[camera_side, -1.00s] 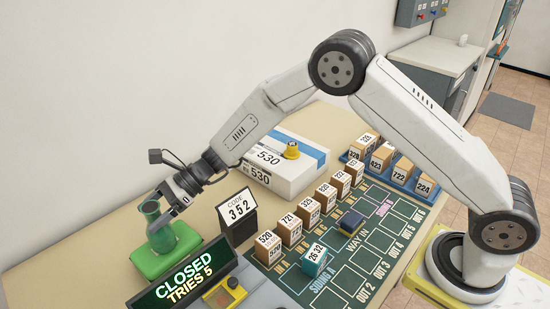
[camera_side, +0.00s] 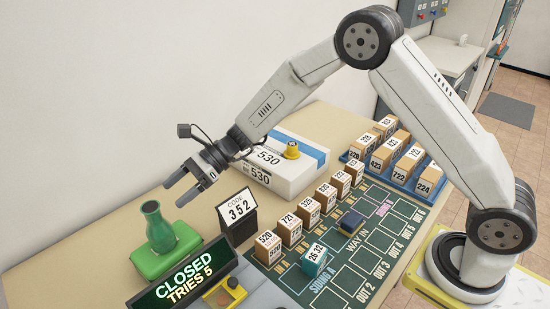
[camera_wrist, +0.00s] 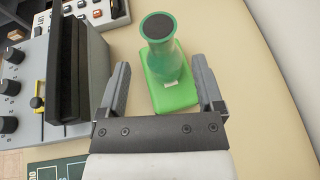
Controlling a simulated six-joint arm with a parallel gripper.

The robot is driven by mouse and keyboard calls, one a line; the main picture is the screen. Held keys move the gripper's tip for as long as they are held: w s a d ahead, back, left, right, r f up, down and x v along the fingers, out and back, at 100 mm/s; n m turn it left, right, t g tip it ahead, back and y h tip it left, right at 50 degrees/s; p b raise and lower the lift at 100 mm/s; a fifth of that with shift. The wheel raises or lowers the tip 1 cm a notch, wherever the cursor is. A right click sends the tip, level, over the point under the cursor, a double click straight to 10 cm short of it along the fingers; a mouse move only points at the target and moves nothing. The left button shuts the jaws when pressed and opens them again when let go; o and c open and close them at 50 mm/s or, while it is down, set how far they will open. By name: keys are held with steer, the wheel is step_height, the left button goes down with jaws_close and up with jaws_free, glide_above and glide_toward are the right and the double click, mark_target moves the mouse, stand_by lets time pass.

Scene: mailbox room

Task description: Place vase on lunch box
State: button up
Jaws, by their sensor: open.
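The green vase (camera_side: 157,226) stands upright on the bright green lunch box (camera_side: 150,264) at the left of the table in the side view. In the wrist view the vase (camera_wrist: 160,45) shows its dark round mouth, and the lunch box (camera_wrist: 178,97) lies under it. My gripper (camera_side: 174,194) is open and empty, up and to the right of the vase, apart from it. In the wrist view my gripper's two fingers (camera_wrist: 162,88) are spread wide with nothing held between them.
A sign reading CLOSED TRIES 5 (camera_side: 182,279) stands right in front of the lunch box. A CODE 352 card stand (camera_side: 237,216) is to the right. A white box (camera_side: 285,165) stands behind it. Several numbered blocks line the green board (camera_side: 345,262). Table left of the lunch box is clear.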

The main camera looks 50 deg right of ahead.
steer(key=shift+v, duration=2.45)
steer(key=s+d+f+n+h, duration=0.3)
steer(key=s+d+n+h, duration=1)
steer(key=s+d+n, duration=0.6)
steer(key=s, duration=0.2)
steer(key=shift+s+f+n, duration=0.2)
steer(key=shift+s+n, duration=0.15)
steer(key=shift+n, duration=0.05)
